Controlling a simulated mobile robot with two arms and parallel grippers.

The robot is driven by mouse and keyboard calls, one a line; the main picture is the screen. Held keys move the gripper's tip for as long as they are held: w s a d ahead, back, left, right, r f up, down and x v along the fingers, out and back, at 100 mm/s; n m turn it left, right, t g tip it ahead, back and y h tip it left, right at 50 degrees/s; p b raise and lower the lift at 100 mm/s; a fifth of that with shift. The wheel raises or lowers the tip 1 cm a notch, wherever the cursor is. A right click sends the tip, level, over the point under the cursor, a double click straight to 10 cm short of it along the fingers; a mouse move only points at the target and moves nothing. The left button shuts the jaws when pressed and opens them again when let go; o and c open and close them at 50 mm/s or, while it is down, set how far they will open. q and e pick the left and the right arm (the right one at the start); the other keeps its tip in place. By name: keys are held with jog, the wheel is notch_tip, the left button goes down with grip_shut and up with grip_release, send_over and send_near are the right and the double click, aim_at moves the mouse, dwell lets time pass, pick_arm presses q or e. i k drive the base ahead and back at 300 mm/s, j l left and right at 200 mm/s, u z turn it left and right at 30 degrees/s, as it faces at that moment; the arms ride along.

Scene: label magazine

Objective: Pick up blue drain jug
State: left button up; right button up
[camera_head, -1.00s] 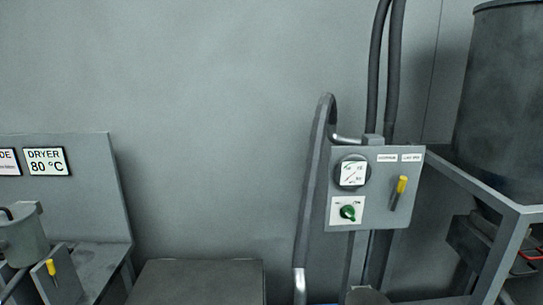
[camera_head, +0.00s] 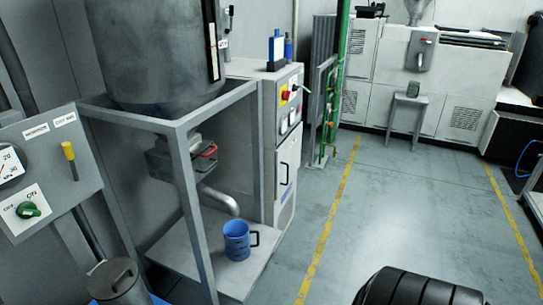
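The blue drain jug (camera_head: 236,241) stands upright on a low grey shelf (camera_head: 190,262) in the lower middle-left of the head view. Its dark handle points right. A grey drain pipe (camera_head: 220,200) ends just above it, under a big grey tank (camera_head: 155,50) on a metal frame. Neither of my grippers shows in the view.
A frame post (camera_head: 190,210) rises left of the jug. A grey cabinet (camera_head: 288,150) with buttons stands behind it. A lidded grey canister (camera_head: 117,283) is at lower left. A black ribbed object (camera_head: 415,288) is at the bottom. The floor (camera_head: 350,215) to the right is clear.

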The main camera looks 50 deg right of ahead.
aim_at(236, 233)
jog(key=z, duration=1.35)
jog(key=i+l, duration=0.2)
jog(key=l+z, duration=0.05)
